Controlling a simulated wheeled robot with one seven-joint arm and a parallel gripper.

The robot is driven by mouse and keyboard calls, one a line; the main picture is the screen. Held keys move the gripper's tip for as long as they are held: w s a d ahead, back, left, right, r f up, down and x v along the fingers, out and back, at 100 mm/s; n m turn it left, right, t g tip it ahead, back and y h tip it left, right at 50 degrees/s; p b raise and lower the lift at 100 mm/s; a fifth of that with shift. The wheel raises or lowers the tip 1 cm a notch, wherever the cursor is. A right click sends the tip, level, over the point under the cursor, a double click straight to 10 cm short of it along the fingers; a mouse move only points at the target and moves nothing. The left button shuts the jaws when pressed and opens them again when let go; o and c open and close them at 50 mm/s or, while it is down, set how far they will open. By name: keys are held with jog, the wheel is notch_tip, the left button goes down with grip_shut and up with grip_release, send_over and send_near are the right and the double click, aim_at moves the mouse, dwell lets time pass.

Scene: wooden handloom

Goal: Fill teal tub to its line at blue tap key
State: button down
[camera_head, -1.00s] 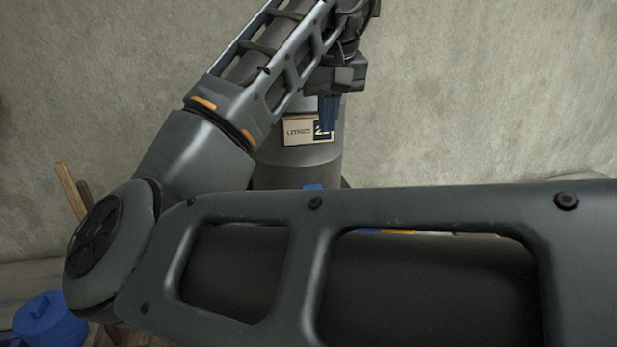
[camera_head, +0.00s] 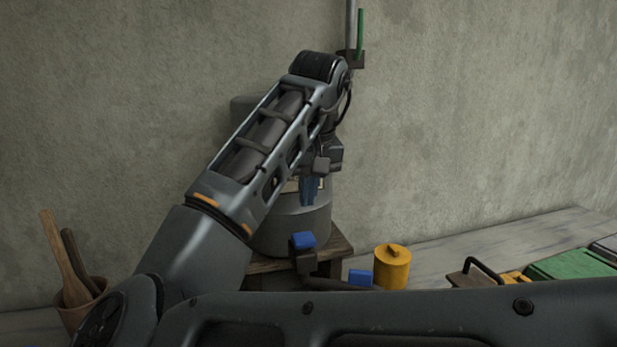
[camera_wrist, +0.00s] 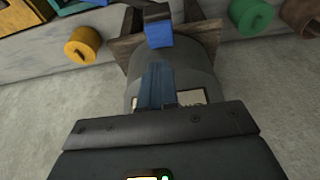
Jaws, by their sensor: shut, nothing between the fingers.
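The blue tap key (camera_head: 304,241) sits on a dark tap at the front of a grey urn (camera_head: 290,226). It also shows at top centre in the wrist view (camera_wrist: 158,34). My gripper (camera_head: 307,203) is in front of the urn's label, a little above the key in the head view. Its blue fingers (camera_wrist: 156,68) are together and empty, apart from the key as far as I can see. I cannot make out a teal tub; my arm hides much of the area below the tap.
The urn stands on a wooden stand (camera_head: 338,243). A yellow canister (camera_head: 392,268) stands to its right, and a green case (camera_head: 572,264) lies farther right. A pot of wooden spoons (camera_head: 78,296) is at left. The wrist view shows a green canister (camera_wrist: 251,16).

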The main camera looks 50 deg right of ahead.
aim_at(304, 237)
jog(key=x, duration=0.7)
jog(key=shift+s+a+f+p, duration=0.3)
jog(key=shift+s+p, duration=0.05)
jog(key=shift+f, duration=0.2)
